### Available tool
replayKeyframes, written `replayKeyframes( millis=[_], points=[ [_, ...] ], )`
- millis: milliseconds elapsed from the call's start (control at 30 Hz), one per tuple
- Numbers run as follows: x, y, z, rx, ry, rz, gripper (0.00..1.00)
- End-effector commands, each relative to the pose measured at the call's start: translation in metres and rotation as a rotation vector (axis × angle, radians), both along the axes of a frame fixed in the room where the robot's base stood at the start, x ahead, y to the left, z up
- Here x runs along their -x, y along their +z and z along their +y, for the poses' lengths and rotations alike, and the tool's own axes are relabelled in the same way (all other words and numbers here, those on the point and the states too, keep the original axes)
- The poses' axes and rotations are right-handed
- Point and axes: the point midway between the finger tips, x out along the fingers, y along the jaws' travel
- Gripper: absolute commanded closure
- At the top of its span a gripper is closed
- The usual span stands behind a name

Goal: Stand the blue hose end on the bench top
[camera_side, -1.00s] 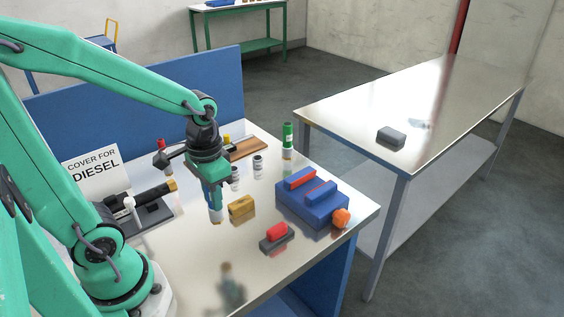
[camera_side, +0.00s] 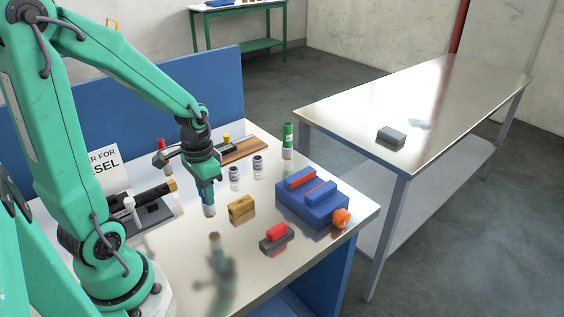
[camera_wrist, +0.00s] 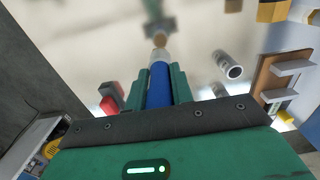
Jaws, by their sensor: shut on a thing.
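The blue hose end (camera_side: 208,198) hangs upright below my gripper (camera_side: 207,184), with its pale tip pointing down. A gap shows between that tip and its reflection in the shiny bench top (camera_side: 172,252), so it is held above the bench. In the wrist view the blue hose end (camera_wrist: 158,85) sits between the two green fingers of my gripper (camera_wrist: 158,88), which are shut on it. Its upper part is hidden by the fingers.
A brass-coloured block (camera_side: 241,209) stands close right of the hose end. The front bench area is clear.

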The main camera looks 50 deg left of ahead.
Motion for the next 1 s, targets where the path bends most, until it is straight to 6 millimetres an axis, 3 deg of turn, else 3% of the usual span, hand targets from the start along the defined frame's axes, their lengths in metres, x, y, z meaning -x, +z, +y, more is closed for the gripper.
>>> replayKeyframes(
  millis=[400,900,933,1000],
  points=[
    [0.0,-0.035,0.0,0.001,0.0,0.003,1.0],
    [0.0,-0.04,0.0,0.0,0.0,0.001,1.0],
    [0.001,-0.041,0.0,0.001,0.0,0.002,0.75],
    [0.0,-0.04,0.0,0.0,0.0,0.001,0.61]
  ],
)
